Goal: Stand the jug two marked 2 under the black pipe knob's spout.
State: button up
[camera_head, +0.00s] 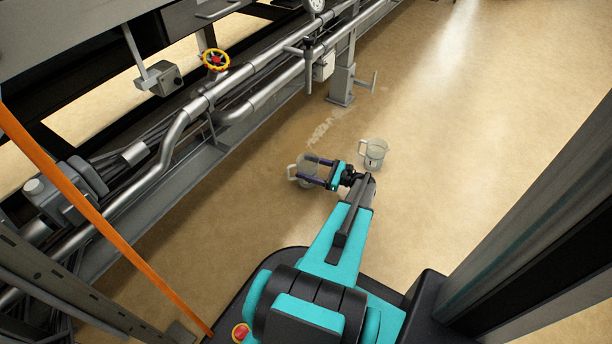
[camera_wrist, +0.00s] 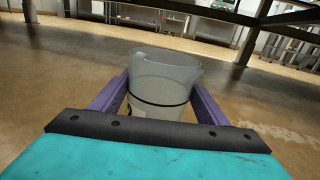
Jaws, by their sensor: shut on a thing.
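My gripper (camera_head: 305,169) is shut on a clear jug (camera_wrist: 165,75) with a white handle. In the head view this jug (camera_head: 298,170) is at the left end of my arm, its handle to the left. In the wrist view it looks upright between the two purple fingers, with a dark line around it; no number is readable. A second clear jug (camera_head: 375,154) stands on the floor to the right of my gripper, with a dark mark too small to read. A dark knob (camera_head: 308,47) sits on the pipes at the top; I cannot make out a spout.
Grey pipes (camera_head: 180,130) and a dark frame run along the left. A grey post (camera_head: 342,85) with a side handle stands beyond the held jug. Pale streaks (camera_head: 325,128) mark the floor. The floor (camera_head: 455,130) is clear to the right.

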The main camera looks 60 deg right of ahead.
jog(key=shift+f+b, duration=0.4)
jog(key=shift+f, duration=0.55)
jog(key=o, duration=1.1)
jog(key=shift+f, duration=0.1)
jog(key=shift+s+d+r, duration=0.1)
jog(key=shift+s+r, duration=0.1)
jog(key=shift+s+p, duration=0.3)
jog(key=shift+p, duration=0.05)
jog(key=s+p, duration=0.1)
jog(key=s, duration=0.2)
jog(key=s+d+p, duration=0.1)
jog(key=s+p, duration=0.1)
jog(key=s, duration=0.2)
jog(key=s+d+p, duration=0.1)
jog(key=s+p, duration=0.1)
jog(key=s, duration=0.1)
jog(key=shift+s, duration=0.4)
jog(key=shift+f, duration=0.1)
